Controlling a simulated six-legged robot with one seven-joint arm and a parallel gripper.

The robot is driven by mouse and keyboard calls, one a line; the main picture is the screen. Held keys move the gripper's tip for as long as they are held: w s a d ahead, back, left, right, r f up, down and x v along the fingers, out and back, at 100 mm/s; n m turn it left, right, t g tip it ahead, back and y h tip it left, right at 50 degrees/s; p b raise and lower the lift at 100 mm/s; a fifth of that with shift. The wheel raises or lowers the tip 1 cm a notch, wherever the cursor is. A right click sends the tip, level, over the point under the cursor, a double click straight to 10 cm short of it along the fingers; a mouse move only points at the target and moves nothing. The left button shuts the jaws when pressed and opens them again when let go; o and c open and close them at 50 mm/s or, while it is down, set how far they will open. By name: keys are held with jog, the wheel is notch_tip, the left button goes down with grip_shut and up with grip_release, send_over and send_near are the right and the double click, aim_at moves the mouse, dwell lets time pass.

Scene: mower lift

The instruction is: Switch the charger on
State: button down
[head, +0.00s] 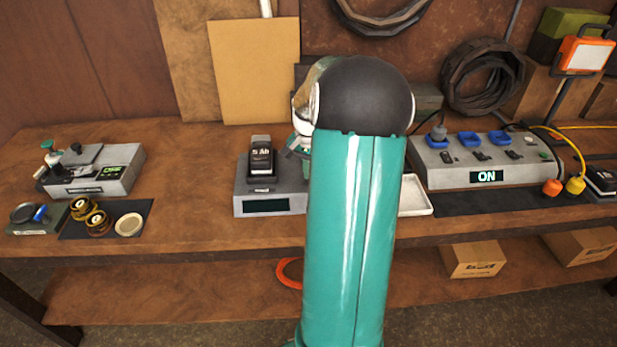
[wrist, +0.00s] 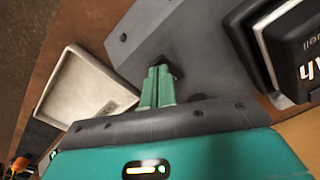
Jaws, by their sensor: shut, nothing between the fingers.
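The charger (head: 270,201) is a grey box on the bench, left of my arm in the head view. A black battery (head: 261,160) marked "5 Ah" stands on it, and its front display (head: 265,206) is dark. In the wrist view the charger's grey top (wrist: 195,30) fills the middle, with the battery (wrist: 292,45) at the right. My gripper (wrist: 161,72) is shut and empty, its green fingertips at a small black switch (wrist: 172,67) on the charger. Whether they touch it I cannot tell.
A white tray (head: 415,196) lies right of the charger; it also shows in the wrist view (wrist: 85,88). A power strip (head: 487,160) with blue sockets reads "ON" at the right.

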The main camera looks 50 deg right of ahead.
jog(key=shift+f, duration=0.55)
jog(key=shift+r, duration=3.55)
jog(key=shift+a, duration=0.1)
